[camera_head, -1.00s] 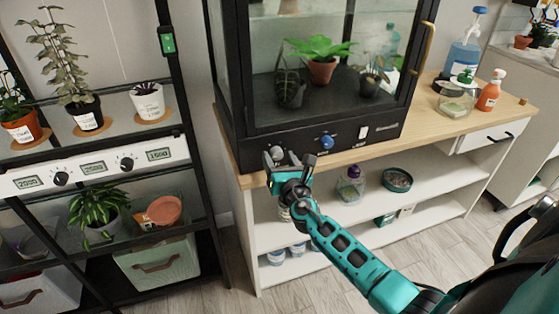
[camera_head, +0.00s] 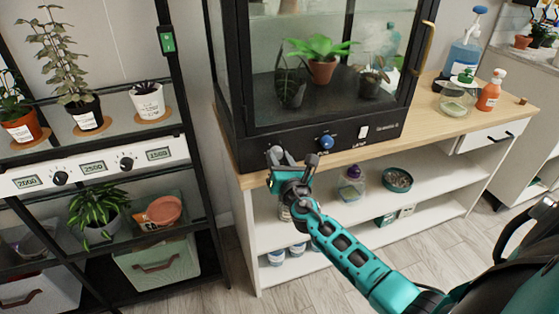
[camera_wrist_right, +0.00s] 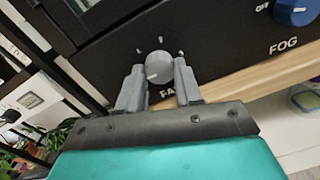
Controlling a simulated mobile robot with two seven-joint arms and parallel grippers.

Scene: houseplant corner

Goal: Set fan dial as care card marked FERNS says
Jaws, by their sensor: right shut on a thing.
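The grey fan dial (camera_wrist_right: 158,66) sits on the black front panel of the glass cabinet, with small white marks above it and a partly hidden "FA" label below. A short pale mark shows on its lower left face; I cannot tell the setting surely. My right gripper (camera_wrist_right: 159,84) is shut on the fan dial, one finger on each side. In the head view my right gripper (camera_head: 291,163) is at the left of the cabinet's base panel and mostly covers the dial. My left gripper is not in view. I cannot make out a card marked FERNS.
The blue fog knob (camera_head: 326,142) and a white lamp switch (camera_head: 363,132) are right of the gripper. The glass cabinet (camera_head: 240,120) stands on a wooden counter (camera_head: 430,125). A plant rack (camera_head: 182,100) with two dials stands left. Bottles stand at right.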

